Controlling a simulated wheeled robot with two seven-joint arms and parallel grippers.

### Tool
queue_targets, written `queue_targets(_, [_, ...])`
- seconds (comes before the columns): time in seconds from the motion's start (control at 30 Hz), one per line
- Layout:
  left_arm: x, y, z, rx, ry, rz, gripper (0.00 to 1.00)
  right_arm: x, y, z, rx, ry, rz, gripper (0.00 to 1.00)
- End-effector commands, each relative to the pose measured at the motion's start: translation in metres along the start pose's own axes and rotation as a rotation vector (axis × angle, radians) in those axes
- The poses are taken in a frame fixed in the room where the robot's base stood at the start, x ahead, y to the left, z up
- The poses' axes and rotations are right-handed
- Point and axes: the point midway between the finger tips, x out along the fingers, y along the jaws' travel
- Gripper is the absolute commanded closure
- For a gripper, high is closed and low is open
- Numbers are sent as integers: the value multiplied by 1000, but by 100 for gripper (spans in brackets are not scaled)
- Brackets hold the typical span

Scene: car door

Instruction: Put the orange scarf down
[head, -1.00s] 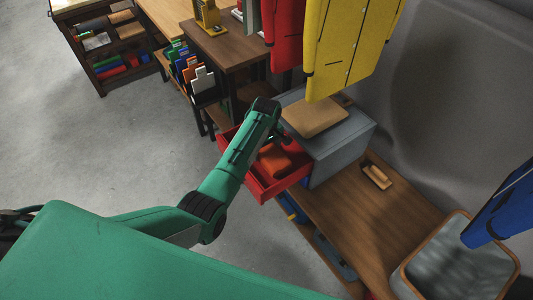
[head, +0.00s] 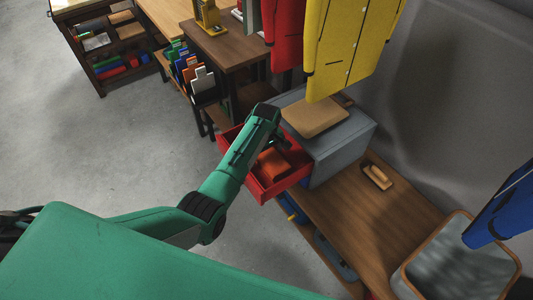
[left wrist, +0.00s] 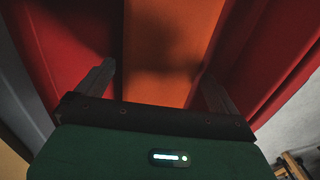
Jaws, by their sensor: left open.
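The orange scarf (head: 272,164) lies folded inside the red open drawer (head: 262,189) of the grey cabinet (head: 345,150). My left gripper (head: 280,141) is over the drawer, partly hidden by its own wrist. In the left wrist view the scarf (left wrist: 175,45) fills the middle, between the two spread fingers of my left gripper (left wrist: 160,85). The fingers are open, one at each side of the scarf. I cannot tell whether they touch it. The red drawer walls show at both sides there. My right gripper is not in view.
A board (head: 316,118) lies on top of the grey cabinet. A brush-like item (head: 377,177) lies on the wooden bench (head: 365,225), with a grey bin (head: 460,262) at its right. Red and yellow jackets (head: 350,45) hang above the cabinet. Grey floor is clear at left.

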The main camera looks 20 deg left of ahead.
Motion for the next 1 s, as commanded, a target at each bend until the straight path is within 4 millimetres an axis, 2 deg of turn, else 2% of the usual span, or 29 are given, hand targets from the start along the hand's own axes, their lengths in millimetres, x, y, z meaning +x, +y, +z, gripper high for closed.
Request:
queue_targets(0.07, [-11, 1, 0, 0, 1, 3, 1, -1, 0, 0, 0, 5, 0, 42])
queue_targets(0.2, [-38, 1, 0, -1, 1, 4, 1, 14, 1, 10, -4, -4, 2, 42])
queue_targets(0.4, [-82, 1, -1, 0, 2, 4, 1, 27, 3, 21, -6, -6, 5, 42])
queue_targets(0.53, [-103, 1, -1, 0, 2, 3, 1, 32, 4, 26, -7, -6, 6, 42])
queue_targets(0.7, [-117, 0, 0, 0, 1, 1, 1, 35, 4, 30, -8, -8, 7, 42])
queue_targets(1.0, [-119, 0, 0, 0, 1, 1, 1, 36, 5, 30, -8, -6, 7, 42])
